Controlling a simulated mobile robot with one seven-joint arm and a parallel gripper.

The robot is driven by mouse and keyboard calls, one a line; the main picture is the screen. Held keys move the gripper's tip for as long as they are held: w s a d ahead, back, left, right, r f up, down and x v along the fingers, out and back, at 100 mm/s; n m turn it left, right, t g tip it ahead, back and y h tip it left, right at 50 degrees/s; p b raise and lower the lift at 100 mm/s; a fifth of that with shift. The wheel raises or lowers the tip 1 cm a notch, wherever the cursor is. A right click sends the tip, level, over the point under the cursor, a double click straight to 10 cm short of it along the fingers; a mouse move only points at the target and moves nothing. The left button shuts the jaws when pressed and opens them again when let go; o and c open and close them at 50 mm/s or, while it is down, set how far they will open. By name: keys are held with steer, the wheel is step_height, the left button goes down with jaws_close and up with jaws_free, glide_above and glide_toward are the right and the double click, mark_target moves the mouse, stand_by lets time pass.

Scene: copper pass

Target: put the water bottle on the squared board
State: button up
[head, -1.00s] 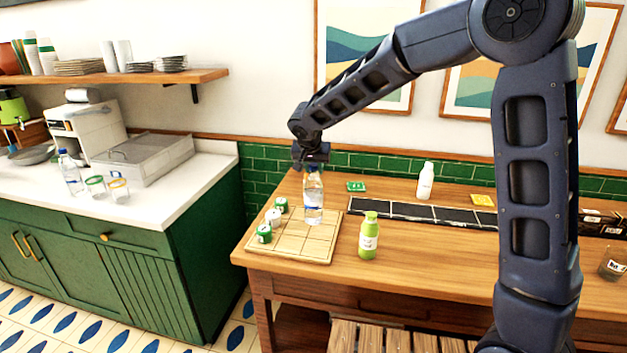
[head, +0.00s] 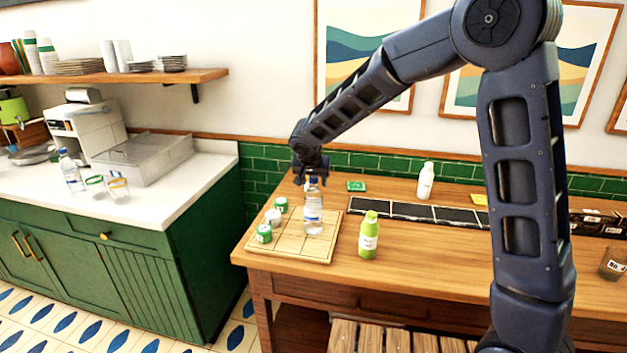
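The water bottle (head: 313,212), clear with a blue cap and a white and blue label, stands upright on the squared board (head: 302,252) in the head view, toward its right part. The board is pale wood with a grid of squares and lies at the left end of the wooden counter. My gripper (head: 312,179) is directly above the bottle, pointing down. Its fingers look spread on either side of the cap, apart from it as far as this small view shows.
Green tins (head: 264,233) and a white-topped one (head: 273,216) stand along the board's left side. A green bottle (head: 369,235) stands right of the board; a white bottle (head: 426,181) is behind a dark strip (head: 405,212). Another water bottle (head: 71,172) is on the left counter.

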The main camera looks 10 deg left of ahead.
steer(key=v, duration=1.2)
steer(key=d+r+g+h, duration=0.1)
steer(key=d+r, duration=0.2)
steer(key=d, duration=1.1)
steer(key=d+r, duration=0.2)
steer(key=d, duration=1.2)
steer(key=s+d+f, duration=0.3)
steer(key=s+d, duration=1.3)
steer(key=d, duration=0.4)
steer(key=shift+s+f+m+y, duration=0.25)
steer(key=shift+s+m+y, duration=0.05)
